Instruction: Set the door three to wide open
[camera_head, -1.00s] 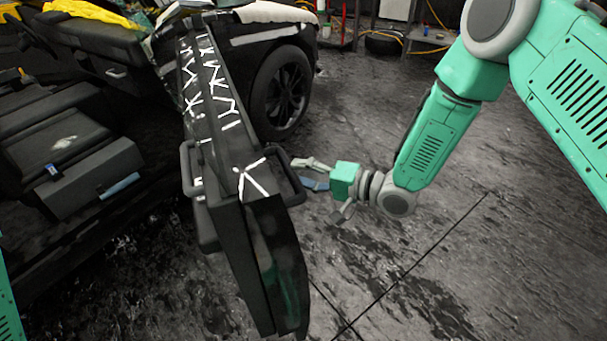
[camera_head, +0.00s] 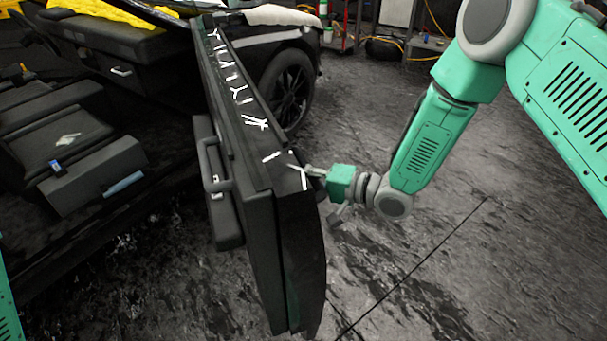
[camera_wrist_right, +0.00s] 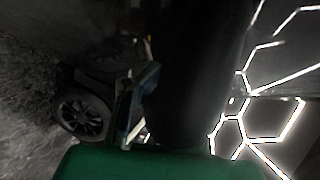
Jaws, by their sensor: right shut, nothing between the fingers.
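A dark car door (camera_head: 262,215) stands swung out from the car in the head view, its edge toward me. An inner handle loop (camera_head: 210,165) and armrest show on its left face. My right gripper (camera_head: 314,172) is at the door's right, outer side, close against its edge. I cannot tell if it touches. It is shut and empty, with its tips partly hidden by the door. In the right wrist view a dark surface, probably the door (camera_wrist_right: 190,80), fills the middle, close to the gripper (camera_wrist_right: 135,110). My left gripper is out of view.
The dark car seat (camera_head: 65,155) and sill show at the left. The front wheel (camera_head: 290,88) is behind the door and also shows in the right wrist view (camera_wrist_right: 82,116). A rack (camera_head: 340,25) stands at the back. The floor (camera_head: 480,270) right of the door is clear.

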